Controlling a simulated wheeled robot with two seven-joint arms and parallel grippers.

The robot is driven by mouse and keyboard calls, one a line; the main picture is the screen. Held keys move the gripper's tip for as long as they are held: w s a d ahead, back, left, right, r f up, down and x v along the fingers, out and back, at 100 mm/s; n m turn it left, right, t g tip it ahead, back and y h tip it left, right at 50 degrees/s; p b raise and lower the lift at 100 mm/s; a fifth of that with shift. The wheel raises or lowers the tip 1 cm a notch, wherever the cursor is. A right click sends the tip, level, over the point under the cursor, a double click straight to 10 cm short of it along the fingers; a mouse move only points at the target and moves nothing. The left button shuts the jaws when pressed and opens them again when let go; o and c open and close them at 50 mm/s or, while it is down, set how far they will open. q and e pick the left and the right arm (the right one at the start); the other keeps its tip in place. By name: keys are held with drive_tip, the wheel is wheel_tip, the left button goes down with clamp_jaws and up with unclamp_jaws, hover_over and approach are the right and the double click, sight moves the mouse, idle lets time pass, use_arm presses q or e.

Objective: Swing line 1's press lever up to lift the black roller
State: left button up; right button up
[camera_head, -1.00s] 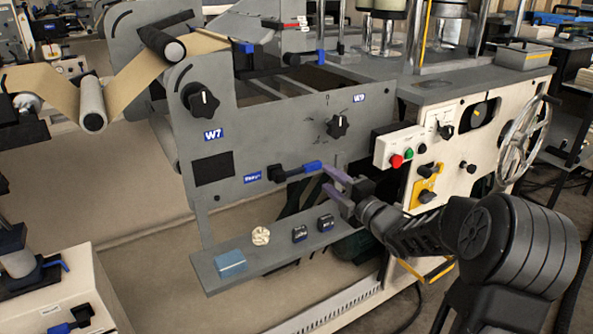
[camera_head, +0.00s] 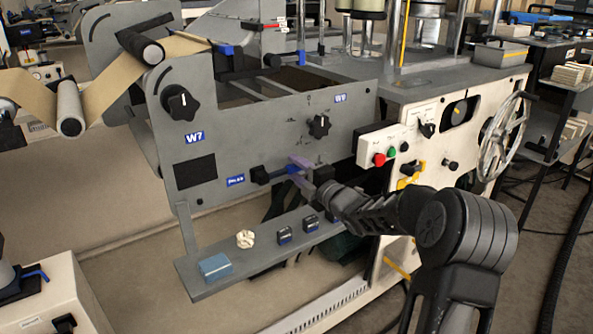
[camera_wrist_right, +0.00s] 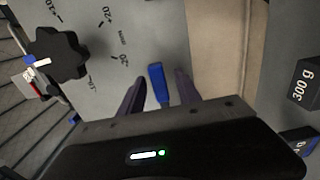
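The press lever, with a black pivot (camera_head: 260,175) and a blue handle (camera_head: 289,169), lies roughly level on the grey front panel beside a small blue label. My right gripper (camera_head: 304,170) is at the handle's free end. In the right wrist view the blue handle (camera_wrist_right: 158,84) is between the two purple-grey fingers (camera_wrist_right: 157,92), with gaps on both sides; the gripper is open. My left gripper is not in view.
A black knob (camera_head: 319,125) sits above the lever. The control box (camera_head: 384,147) with red and green buttons is to the right. Below, a grey shelf (camera_head: 192,281) holds a blue block (camera_head: 215,267), a pale coiled object (camera_head: 245,239) and two dark weights (camera_head: 284,235).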

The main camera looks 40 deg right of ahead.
clamp_jaws()
idle(0.5)
idle(1.0)
